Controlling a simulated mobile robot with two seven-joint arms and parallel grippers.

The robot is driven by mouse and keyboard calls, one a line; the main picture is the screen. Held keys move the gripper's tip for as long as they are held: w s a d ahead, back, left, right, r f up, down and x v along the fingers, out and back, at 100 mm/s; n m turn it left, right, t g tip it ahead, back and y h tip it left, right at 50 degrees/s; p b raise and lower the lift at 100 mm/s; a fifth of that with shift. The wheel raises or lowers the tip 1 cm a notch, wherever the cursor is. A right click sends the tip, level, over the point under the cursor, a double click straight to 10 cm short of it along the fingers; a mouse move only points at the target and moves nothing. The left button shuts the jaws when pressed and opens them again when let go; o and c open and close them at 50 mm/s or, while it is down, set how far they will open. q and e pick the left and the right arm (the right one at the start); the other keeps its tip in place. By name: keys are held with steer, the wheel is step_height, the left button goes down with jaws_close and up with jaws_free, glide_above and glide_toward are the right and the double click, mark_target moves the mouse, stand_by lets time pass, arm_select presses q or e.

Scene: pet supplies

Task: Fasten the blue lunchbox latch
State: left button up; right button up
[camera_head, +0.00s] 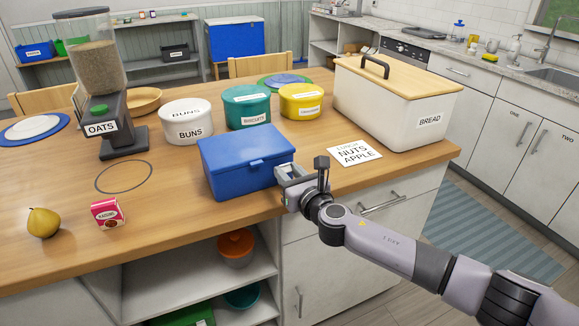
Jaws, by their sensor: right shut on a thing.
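The blue lunchbox (228,178) sits on the wooden table near its front edge, with its lid down. A small blue latch tab (257,163) shows at the lid seam on the front face; whether it is fastened is too small to tell. My right gripper (287,172) is at the lunchbox's right end, shut on the box there. The fingers hide the part that they grip. My left gripper is not in view.
A note card (355,153) and a bread bin (390,110) stand to the right. Buns, biscuits and another lidded tin stand behind. A raisin box (107,214), a pear (43,222) and an oats dispenser (103,115) are left. Table around the drawn circle (123,177) is clear.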

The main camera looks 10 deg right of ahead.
steer(key=shift+w+a+r+g+h, duration=0.15)
steer(key=shift+r+g+h, duration=0.2)
steer(key=shift+g, duration=0.55)
steer(key=o, duration=1.1)
steer(key=shift+c, duration=0.2)
steer(key=v, duration=0.7)
